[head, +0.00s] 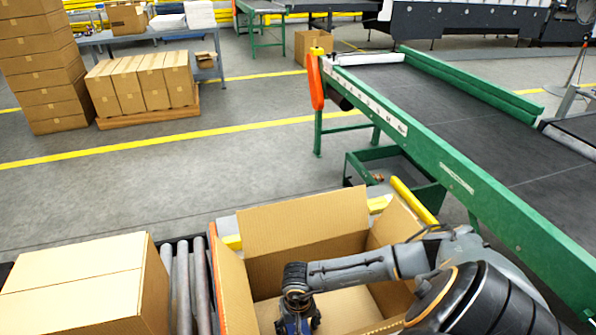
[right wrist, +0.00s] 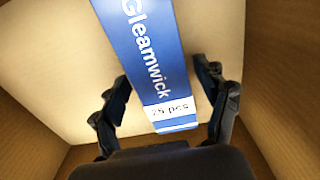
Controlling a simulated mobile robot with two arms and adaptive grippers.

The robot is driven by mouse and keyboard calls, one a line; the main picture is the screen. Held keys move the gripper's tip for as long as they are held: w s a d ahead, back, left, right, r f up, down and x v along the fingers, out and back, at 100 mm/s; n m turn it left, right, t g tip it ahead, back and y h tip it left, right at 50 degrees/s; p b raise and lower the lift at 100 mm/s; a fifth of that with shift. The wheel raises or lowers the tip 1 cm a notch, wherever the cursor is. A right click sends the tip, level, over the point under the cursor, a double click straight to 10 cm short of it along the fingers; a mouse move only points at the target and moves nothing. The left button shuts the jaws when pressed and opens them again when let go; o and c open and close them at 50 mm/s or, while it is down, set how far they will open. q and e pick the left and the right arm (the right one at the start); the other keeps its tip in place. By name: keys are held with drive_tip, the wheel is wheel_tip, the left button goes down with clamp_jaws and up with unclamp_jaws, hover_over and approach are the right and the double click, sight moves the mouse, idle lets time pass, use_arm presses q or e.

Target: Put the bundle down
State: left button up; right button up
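The blue bundle (right wrist: 150,65), labelled Gleamwick and 25 pcs, is inside an open carton. In the right wrist view it runs down from the top edge between my right gripper's fingers (right wrist: 164,75). The fingers are spread along its two sides. A narrow gap shows at the right finger, while the left fingertip is at or against the bundle's edge. In the head view my right gripper (head: 297,322) reaches down into the open carton (head: 305,222), and the bundle is mostly hidden there. My left gripper is not in view.
A closed carton (head: 85,285) sits left of the open one, beside rollers (head: 182,285). A green-framed conveyor (head: 440,110) runs along the right. A green bin (head: 400,165) stands below it. Stacked cartons (head: 45,70) stand at the far left. The floor between is clear.

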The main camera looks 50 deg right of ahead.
drive_tip(key=shift+r, duration=0.15)
wheel_tip(320, 180, up, 12)
drive_tip(key=shift+b, duration=0.45)
drive_tip(key=shift+r, duration=0.15)
idle(0.5)
